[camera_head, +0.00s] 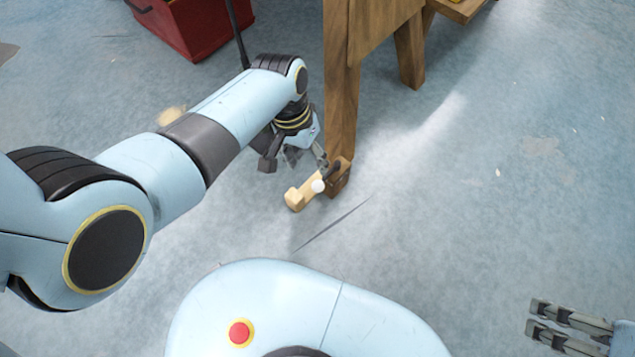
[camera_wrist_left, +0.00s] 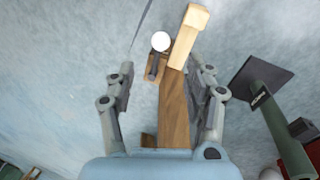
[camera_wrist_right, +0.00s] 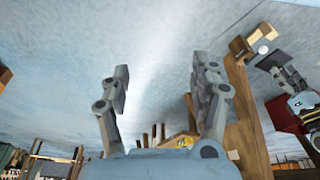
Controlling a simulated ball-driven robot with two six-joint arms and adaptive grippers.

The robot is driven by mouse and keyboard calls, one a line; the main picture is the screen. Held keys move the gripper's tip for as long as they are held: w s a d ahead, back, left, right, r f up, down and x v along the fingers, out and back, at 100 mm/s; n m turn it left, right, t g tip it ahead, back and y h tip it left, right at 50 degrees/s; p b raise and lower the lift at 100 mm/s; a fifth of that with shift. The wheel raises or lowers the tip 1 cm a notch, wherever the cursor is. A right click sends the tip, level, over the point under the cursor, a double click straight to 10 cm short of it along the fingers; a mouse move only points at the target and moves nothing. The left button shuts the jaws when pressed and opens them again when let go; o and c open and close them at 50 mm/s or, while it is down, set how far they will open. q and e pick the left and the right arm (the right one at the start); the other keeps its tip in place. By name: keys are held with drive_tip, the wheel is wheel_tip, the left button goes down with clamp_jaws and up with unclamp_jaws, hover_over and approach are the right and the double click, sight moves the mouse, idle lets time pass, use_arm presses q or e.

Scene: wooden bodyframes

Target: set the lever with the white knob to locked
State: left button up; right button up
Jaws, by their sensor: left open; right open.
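The white knob (camera_head: 318,186) sits on the end of a short dark lever (camera_head: 333,169) on a brown wooden block at the foot of a wooden post (camera_head: 341,105). A pale wooden piece (camera_head: 301,198) juts out beside the knob. My left gripper (camera_head: 305,158) is open just beyond the knob, close to the post. In the left wrist view the knob (camera_wrist_left: 161,41) and pale piece (camera_wrist_left: 188,35) lie past the fingertips, and the post (camera_wrist_left: 174,108) runs between the fingers. My right gripper (camera_head: 545,322) is open and empty at the lower right, far from the lever.
A red box (camera_head: 200,25) stands at the upper left. Another wooden leg (camera_head: 409,52) stands behind the post to the right. A thin dark strip (camera_head: 333,222) lies on the floor in front of the lever. The floor on the right is mostly clear.

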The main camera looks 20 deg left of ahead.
sight(317, 183)
use_arm(q)
drive_tip(key=f+b, duration=0.1)
drive_tip(key=f, duration=0.1)
drive_tip(key=f+b, duration=0.1)
drive_tip(key=f, duration=0.1)
drive_tip(key=d+f+b, duration=0.1)
drive_tip(key=f+b, duration=0.1)
drive_tip(key=shift+w, duration=0.15)
drive_tip(key=shift+d+f+b, duration=0.2)
drive_tip(key=shift+f+b, duration=0.35)
drive_tip(key=shift+f, duration=0.25)
wheel_tip(317, 183, down, 2)
drive_tip(key=shift+d+b, duration=0.15)
drive_tip(key=shift+b, duration=0.55)
drive_tip(key=shift+d+f+b, duration=0.1)
drive_tip(key=shift+f+b, duration=0.25)
drive_tip(key=shift+f, duration=0.1)
use_arm(e)
wheel_tip(317, 183, down, 8)
drive_tip(key=w+t, duration=0.1)
drive_tip(key=t, duration=0.7)
drive_tip(key=shift+w+a+y, duration=0.25)
drive_tip(key=shift+a+y, duration=0.05)
drive_tip(key=shift+a, duration=0.15)
use_arm(q)
clamp_jaws()
